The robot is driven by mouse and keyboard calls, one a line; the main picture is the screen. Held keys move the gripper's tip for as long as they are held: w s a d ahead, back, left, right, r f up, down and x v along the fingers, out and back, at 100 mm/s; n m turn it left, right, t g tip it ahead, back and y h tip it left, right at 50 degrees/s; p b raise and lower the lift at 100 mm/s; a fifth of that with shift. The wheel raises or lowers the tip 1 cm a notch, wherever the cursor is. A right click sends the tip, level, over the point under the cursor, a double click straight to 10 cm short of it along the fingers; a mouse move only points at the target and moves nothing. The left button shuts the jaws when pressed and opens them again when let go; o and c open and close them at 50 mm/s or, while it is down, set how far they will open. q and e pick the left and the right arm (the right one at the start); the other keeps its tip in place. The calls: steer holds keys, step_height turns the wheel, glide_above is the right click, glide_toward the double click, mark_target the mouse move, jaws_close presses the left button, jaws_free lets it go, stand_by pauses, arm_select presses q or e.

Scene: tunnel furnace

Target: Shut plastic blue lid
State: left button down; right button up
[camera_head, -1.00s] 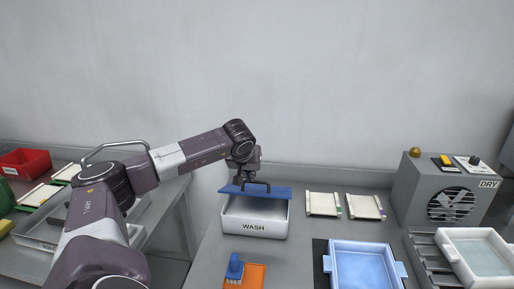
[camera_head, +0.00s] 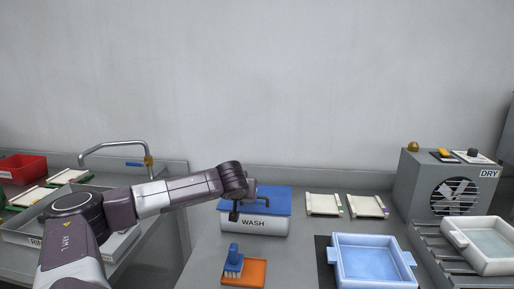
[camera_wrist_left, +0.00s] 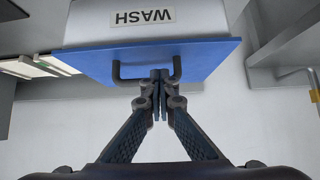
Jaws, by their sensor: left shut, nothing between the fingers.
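The flat blue plastic lid (camera_head: 275,202) lies on top of the white WASH box (camera_head: 268,224) and covers its opening. The lid's black handle (camera_wrist_left: 118,76) stands up, partly hidden by my left gripper in the wrist view. My left gripper (camera_head: 234,213) is at the front left of the lid, its fingers pointing down. In the wrist view the fingertips (camera_wrist_left: 160,74) are together and empty, in front of the handle's span. I cannot tell whether they touch the handle or the lid. My right gripper is not in view.
A blue brush (camera_head: 234,258) stands on an orange piece (camera_head: 256,272) in front of the box. A light-blue tray (camera_head: 368,262), pale frames (camera_head: 323,205) and the DRY unit (camera_head: 440,185) are to the right. A sink with a tap (camera_head: 115,145) is at left.

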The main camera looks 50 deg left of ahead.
arm_select(q)
steer(key=shift+s+d+f+b, duration=0.1)
steer(key=shift+s+f+b, duration=0.15)
steer(key=shift+f, duration=0.5)
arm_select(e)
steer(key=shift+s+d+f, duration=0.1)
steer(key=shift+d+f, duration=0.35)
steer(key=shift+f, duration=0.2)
arm_select(q)
steer(key=shift+w+a+f, duration=0.2)
steer(key=shift+w+a, duration=0.05)
steer(key=shift+w, duration=0.1)
steer(key=shift+r, duration=0.1)
steer(key=v, duration=1.1)
steer(key=shift+s+d, duration=0.3)
steer(key=shift+s, duration=0.05)
steer(key=shift+r, duration=0.15)
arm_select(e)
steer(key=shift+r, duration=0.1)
